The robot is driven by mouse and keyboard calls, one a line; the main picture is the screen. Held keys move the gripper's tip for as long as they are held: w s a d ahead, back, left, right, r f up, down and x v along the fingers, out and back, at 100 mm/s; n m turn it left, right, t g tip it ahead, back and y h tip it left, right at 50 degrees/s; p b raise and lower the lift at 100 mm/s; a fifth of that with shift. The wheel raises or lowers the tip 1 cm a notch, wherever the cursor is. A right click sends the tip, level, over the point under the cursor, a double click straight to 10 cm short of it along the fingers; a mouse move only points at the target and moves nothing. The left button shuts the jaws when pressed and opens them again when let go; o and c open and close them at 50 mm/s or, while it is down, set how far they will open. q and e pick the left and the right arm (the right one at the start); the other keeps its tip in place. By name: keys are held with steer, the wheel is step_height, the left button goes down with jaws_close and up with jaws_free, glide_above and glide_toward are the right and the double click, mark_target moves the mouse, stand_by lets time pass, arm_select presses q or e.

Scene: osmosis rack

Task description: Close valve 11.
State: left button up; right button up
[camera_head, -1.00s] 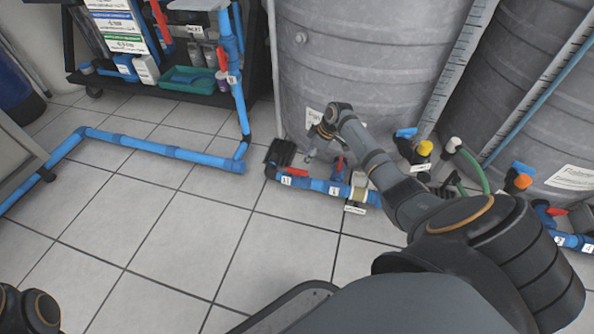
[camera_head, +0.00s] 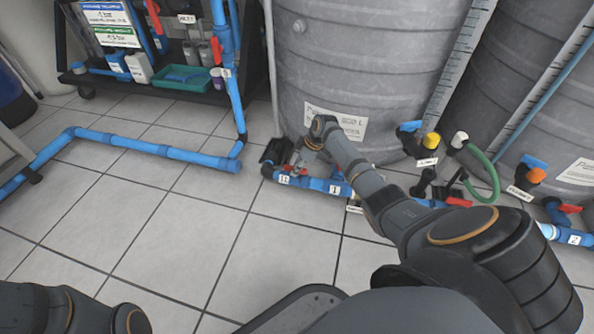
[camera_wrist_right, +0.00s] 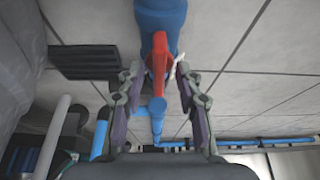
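The label 11 (camera_head: 284,179) sits on the blue pipe (camera_head: 312,184) at the foot of the grey tank. In the right wrist view a red valve handle (camera_wrist_right: 160,62) stands in line with the blue pipe (camera_wrist_right: 160,14). I cannot read a number on it there. My right gripper (camera_head: 297,160) is low by the pipe near label 11 and hides most of the valve in the head view. In the wrist view my right gripper (camera_wrist_right: 161,80) is open, with its fingers apart on either side of the red handle. My left gripper is out of view.
The grey tank (camera_head: 350,60) stands close behind the pipe. A dark grate (camera_head: 275,151) lies left of it. Other valves with yellow (camera_head: 432,141) and orange (camera_head: 537,175) parts stand to the right. Tiled floor (camera_head: 190,230) is open at left and front.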

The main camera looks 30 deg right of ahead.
steer(key=shift+w, duration=0.1)
steer(key=shift+c, duration=0.3)
jaws_close()
